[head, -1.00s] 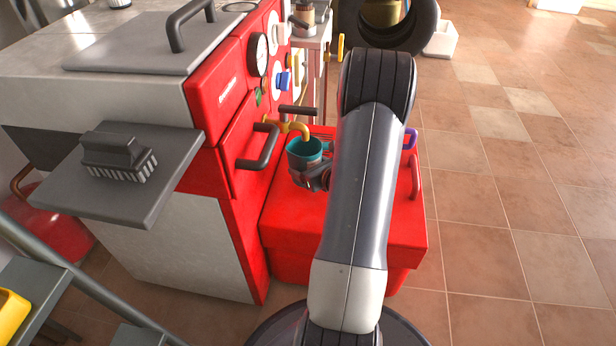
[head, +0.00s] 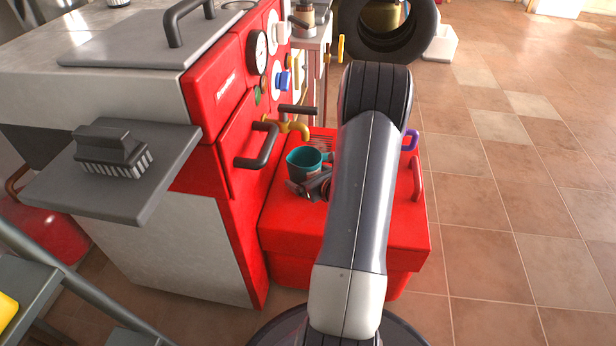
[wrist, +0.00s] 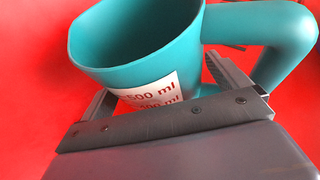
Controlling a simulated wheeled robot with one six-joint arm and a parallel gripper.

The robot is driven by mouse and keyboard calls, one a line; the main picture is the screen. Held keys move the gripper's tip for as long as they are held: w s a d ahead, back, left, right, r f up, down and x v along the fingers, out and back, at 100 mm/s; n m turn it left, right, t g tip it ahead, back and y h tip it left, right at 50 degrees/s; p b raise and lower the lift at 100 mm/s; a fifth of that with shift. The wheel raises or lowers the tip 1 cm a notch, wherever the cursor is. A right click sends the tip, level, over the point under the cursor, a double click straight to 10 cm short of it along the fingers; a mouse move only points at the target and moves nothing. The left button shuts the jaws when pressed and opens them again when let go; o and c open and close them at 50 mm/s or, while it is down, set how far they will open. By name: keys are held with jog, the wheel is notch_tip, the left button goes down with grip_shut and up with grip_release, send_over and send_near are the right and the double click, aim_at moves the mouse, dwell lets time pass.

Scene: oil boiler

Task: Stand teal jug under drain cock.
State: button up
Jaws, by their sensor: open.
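The teal jug (head: 303,161) stands on the red box beside the boiler, its open mouth up. The brass drain cock (head: 293,127) comes out of the boiler's red front, its spout just above and behind the jug's rim in the head view; I cannot tell whether it is directly over the mouth. My gripper (head: 312,184) is open at the near side of the jug, low down. In the wrist view the open fingers (wrist: 165,88) lie either side of the jug (wrist: 140,45), its 500 ml label facing me and its handle at right. Finger contact is unclear.
The red box (head: 285,228) has a red handle (head: 417,178) at its right. A dark handle (head: 262,147) projects from the boiler, left of the jug. A brush (head: 112,150) rests on a grey side shelf (head: 150,195). Tiled floor at right is clear.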

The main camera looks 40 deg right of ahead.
jog(key=shift+r, duration=0.1)
jog(key=shift+s+r+p, duration=0.1)
jog(key=shift+r+p, duration=0.1)
jog(key=shift+p, duration=0.1)
jog(key=d+p+v, duration=0.1)
jog(key=p+v, duration=0.2)
jog(key=v, duration=0.8)
jog(key=shift+s+a, duration=0.35)
jog(key=shift+a, duration=0.15)
dwell(0.7)
